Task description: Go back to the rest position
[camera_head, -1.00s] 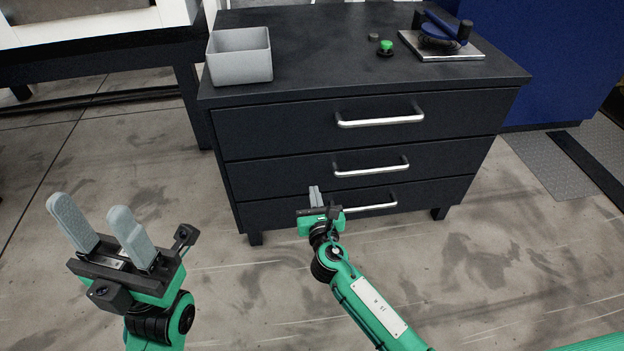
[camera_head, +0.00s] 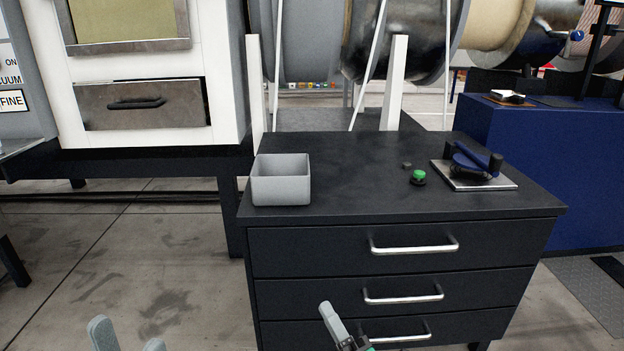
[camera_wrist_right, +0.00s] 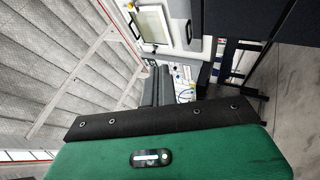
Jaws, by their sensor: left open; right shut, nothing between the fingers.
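My left gripper (camera_head: 128,338) is at the bottom edge of the head view, left of the cabinet. Its two grey fingertips are apart with nothing between them; the rest of it is cut off. My right gripper (camera_head: 330,318) is in front of the cabinet's lower drawers, with its grey fingers shut together and empty. Its shut fingers also show in the right wrist view (camera_wrist_right: 155,86), beyond the black bar and green housing. Whether the right fingers touch the drawer front cannot be told.
The black cabinet (camera_head: 300,232) has three shut drawers with silver handles. On top are a grey open bin (camera_head: 281,190), a green button (camera_head: 418,177), a small dark piece (camera_head: 407,165) and a plate with a blue device (camera_head: 472,165).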

